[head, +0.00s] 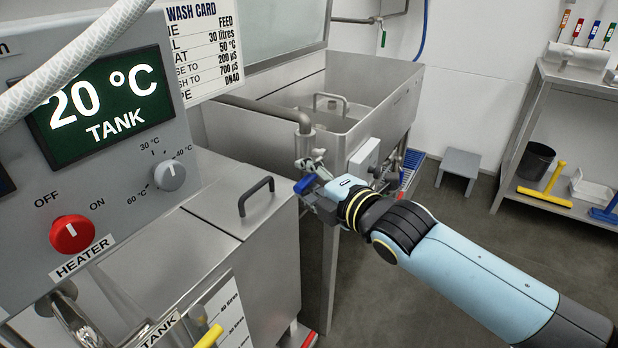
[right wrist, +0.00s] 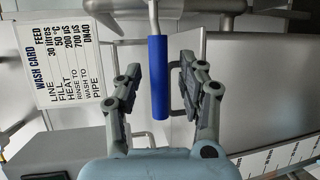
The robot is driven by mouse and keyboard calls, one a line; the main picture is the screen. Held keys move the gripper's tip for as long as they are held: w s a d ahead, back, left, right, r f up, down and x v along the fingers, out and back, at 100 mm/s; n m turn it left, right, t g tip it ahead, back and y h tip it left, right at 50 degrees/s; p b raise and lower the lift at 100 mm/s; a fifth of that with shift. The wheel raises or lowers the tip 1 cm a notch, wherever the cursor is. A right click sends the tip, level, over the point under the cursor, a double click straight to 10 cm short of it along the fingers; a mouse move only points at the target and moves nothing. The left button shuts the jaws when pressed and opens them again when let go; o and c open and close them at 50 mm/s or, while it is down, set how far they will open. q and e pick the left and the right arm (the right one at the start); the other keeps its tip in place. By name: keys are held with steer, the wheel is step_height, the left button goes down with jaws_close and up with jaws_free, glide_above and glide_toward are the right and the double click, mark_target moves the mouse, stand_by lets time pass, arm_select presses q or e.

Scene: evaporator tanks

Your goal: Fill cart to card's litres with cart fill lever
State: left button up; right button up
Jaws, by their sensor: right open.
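A lever with a blue handle (right wrist: 158,85) stands between the fingers of my right gripper (right wrist: 160,72) in the right wrist view. The fingers are open, with a gap on each side of the handle. In the head view the blue handle (head: 304,184) is at the end of my right gripper (head: 318,180), near the pipe outlet above the cart. The wash card (head: 212,52) reads FEED, 30 litres, 50 °C; it also shows in the right wrist view (right wrist: 62,62). The steel cart tank (head: 250,260) has a litre scale (head: 226,316); its liquid level cannot be made out. My left gripper is out of view.
The panel display (head: 105,105) reads 20 °C TANK. The red heater knob (head: 71,234) and a grey temperature knob (head: 169,173) sit below it. A black lid handle (head: 257,196) is close by. A steel basin (head: 345,115) stands behind.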

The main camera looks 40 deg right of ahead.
jaws_close()
stand_by(0.3)
steer(key=shift+r, duration=0.1)
steer(key=shift+r+p, duration=0.15)
steer(key=shift+p, duration=0.15)
steer(key=shift+r, duration=0.1)
